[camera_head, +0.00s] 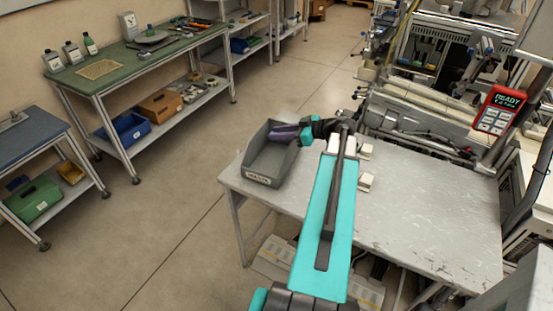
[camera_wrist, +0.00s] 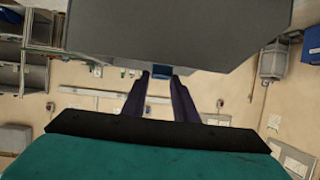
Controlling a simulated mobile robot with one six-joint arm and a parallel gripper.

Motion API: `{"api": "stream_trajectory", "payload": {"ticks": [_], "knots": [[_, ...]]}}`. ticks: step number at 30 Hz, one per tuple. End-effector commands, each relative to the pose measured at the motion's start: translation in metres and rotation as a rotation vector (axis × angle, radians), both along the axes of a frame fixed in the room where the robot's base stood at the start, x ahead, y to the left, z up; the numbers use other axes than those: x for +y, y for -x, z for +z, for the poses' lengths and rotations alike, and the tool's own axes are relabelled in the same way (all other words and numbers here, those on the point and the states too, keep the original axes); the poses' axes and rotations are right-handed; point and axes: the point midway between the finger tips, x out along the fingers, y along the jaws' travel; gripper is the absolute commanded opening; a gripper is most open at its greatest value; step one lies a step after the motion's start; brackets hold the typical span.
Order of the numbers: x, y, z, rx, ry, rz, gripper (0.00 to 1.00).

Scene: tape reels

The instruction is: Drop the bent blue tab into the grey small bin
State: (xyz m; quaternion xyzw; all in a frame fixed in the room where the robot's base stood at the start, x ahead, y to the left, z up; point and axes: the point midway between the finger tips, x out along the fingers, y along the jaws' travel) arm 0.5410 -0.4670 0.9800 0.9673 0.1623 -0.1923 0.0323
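The grey small bin (camera_head: 284,170) stands on the near left corner of the grey table, with a white label on its front. My gripper (camera_head: 277,134) reaches left from the arm, and its dark fingers are over the bin's opening. In the wrist view, the bent blue tab (camera_wrist: 161,71) shows as a small blue piece between the tips of my gripper (camera_wrist: 160,76), which look closed on it. The tab's bend cannot be made out, and I cannot pick it out in the head view. A large grey surface, probably the bin, fills the top of the wrist view.
The grey table (camera_head: 425,215) has free room right of my arm. Small pale blocks (camera_head: 366,182) lie beside the arm. Machinery (camera_head: 415,125) and a red handheld panel (camera_head: 498,112) stand at the back right. A green-topped bench (camera_head: 125,65) is at the left.

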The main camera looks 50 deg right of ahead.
Motion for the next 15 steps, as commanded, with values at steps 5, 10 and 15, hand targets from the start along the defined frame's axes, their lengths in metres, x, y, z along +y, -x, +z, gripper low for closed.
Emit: {"api": "stream_trajectory", "payload": {"ticks": [5, 10, 15], "knots": [[-0.0008, 0.0005, 0.0002, 0.000, 0.000, -0.001, 0.44], [-0.0008, 0.0004, 0.0003, 0.000, 0.000, -0.001, 0.44], [-0.0019, 0.0032, 0.0011, 0.000, 0.000, -0.001, 0.44]]}}
